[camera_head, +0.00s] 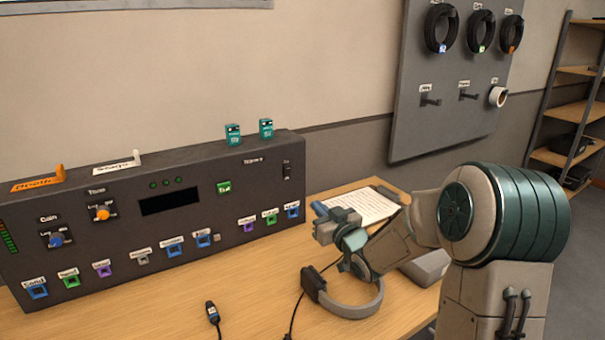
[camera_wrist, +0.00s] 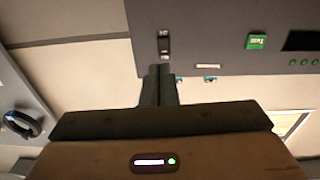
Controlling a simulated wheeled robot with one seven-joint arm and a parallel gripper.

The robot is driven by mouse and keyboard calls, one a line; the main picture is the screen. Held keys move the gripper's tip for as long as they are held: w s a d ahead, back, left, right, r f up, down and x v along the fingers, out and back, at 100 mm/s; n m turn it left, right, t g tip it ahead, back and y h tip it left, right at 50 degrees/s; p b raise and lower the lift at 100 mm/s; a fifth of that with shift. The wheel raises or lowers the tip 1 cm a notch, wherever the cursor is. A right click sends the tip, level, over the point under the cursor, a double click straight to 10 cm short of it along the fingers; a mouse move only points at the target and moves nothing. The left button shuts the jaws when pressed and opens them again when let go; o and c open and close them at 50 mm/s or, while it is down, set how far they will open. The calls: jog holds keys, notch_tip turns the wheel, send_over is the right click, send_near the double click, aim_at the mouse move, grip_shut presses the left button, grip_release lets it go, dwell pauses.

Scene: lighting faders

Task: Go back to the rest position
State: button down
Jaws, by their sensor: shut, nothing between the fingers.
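My gripper (camera_head: 319,209) is shut and empty. In the head view it is in the air over the table, just right of the console's right end, pointing left toward it. In the wrist view my gripper (camera_wrist: 160,72) has its fingers together, and they overlap the console's edge just below a small dark rocker switch (camera_wrist: 163,45). The dark console (camera_head: 120,215) stands on the table with knobs, coloured sockets and a display. The same switch shows at the console's upper right (camera_head: 287,171). I cannot tell whether the fingertips touch the console.
A headset (camera_head: 345,305) and a cable plug (camera_head: 212,314) lie on the table (camera_head: 262,290) in front. A clipboard (camera_head: 365,204) lies behind my arm. A grey pegboard (camera_head: 440,100) with cable coils hangs on the wall. Shelves (camera_head: 570,115) stand at the far right.

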jog(key=s+d+r+m+g+h+p, duration=0.1)
jog(key=s+g, duration=0.3)
jog(key=s, duration=0.7)
jog(key=s+d+r+m+g+h+p, duration=0.1)
jog(key=s+d+m+g+h+p, duration=0.1)
jog(key=s, duration=1)
jog(key=s+d+r+m+g+h+p, duration=0.2)
jog(key=s+g, duration=0.6)
jog(key=s, duration=0.4)
jog(key=d+h+p, duration=0.1)
jog(key=h+p, duration=0.1)
jog(key=h, duration=0.1)
jog(key=shift+s+d+m+p, duration=0.2)
jog(key=shift+d+m+p, duration=0.1)
jog(key=shift+d, duration=0.05)
